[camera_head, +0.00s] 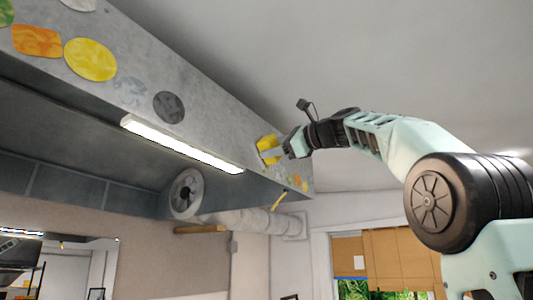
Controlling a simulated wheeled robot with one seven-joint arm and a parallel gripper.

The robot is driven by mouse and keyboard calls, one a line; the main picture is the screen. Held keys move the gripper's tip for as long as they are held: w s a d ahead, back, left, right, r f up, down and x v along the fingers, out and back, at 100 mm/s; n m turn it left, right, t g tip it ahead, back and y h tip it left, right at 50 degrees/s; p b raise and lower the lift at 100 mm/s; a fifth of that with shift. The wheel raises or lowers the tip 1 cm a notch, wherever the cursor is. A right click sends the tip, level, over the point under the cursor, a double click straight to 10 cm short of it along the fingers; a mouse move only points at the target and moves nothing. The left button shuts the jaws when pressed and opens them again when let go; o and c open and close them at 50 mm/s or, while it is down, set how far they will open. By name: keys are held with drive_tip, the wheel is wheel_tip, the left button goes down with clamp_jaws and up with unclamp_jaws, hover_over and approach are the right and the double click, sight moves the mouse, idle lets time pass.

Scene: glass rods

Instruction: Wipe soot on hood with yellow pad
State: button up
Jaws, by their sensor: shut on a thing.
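The grey hood (215,115) runs from the upper left to the middle of the view, with its side face toward me. A dark round soot patch (169,107) is on that face, and a fainter greyish patch (131,90) lies to its left. My gripper (284,148) is at the right part of the hood, shut on the yellow pad (268,149). The pad is against or very close to the hood face; I cannot tell if it touches. The gripper is well to the right of the dark patch and partly hides the pad.
Yellow (90,60) and orange (37,41) patches mark the hood's left part. A lit lamp strip (180,145) runs along its lower edge. A round vent (186,193) and a pale duct (245,221) are below. Free room lies right of the hood, under the ceiling.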

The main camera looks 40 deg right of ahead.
drive_tip(key=shift+v, duration=0.8)
drive_tip(key=shift+b+v, duration=0.3)
drive_tip(key=shift+v, duration=1.2)
